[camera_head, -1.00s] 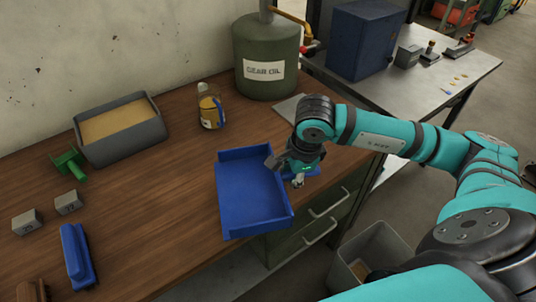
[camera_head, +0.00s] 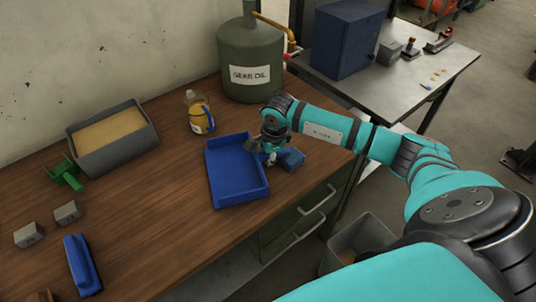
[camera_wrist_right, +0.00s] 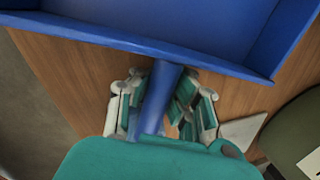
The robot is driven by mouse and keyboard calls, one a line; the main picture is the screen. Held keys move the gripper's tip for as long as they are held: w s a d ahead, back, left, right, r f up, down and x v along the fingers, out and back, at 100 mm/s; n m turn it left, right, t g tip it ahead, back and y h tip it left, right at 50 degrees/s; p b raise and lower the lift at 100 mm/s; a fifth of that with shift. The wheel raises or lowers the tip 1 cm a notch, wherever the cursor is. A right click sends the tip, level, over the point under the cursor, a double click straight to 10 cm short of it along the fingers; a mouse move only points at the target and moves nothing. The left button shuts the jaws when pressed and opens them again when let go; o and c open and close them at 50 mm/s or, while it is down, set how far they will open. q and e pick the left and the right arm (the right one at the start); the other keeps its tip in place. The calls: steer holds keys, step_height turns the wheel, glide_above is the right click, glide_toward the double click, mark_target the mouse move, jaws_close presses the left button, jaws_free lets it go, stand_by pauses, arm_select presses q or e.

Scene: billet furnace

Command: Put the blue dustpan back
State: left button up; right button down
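The blue dustpan (camera_head: 238,172) is level at the right front part of the wooden workbench (camera_head: 150,215), its handle towards the right. I cannot tell whether it touches the wood. My right gripper (camera_head: 270,158) is at the handle, beside the pan's right wall. In the right wrist view its fingers (camera_wrist_right: 160,105) sit on both sides of the blue handle (camera_wrist_right: 163,85), close against it, and appear shut on it. The pan's wall (camera_wrist_right: 150,42) fills the top of that view. My left gripper is not in view.
A bottle (camera_head: 199,112) and a green gear oil drum (camera_head: 250,65) stand behind the pan. A grey bin of sand (camera_head: 112,145), a green object (camera_head: 66,174), grey blocks (camera_head: 68,212) and a blue brush-like object (camera_head: 82,264) are left. The middle of the bench is clear.

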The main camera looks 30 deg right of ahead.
steer(key=shift+f, duration=0.15)
steer(key=c, duration=1.4)
jaws_free()
steer(key=shift+r, duration=0.35)
steer(key=r+b, duration=0.1)
steer(key=r, duration=0.3)
steer(key=s+r+b, duration=0.1)
steer(key=r, duration=0.2)
steer(key=s+r+b, duration=0.1)
steer(key=r, duration=0.3)
steer(key=shift+s+r, duration=0.2)
steer(key=shift+r, duration=0.1)
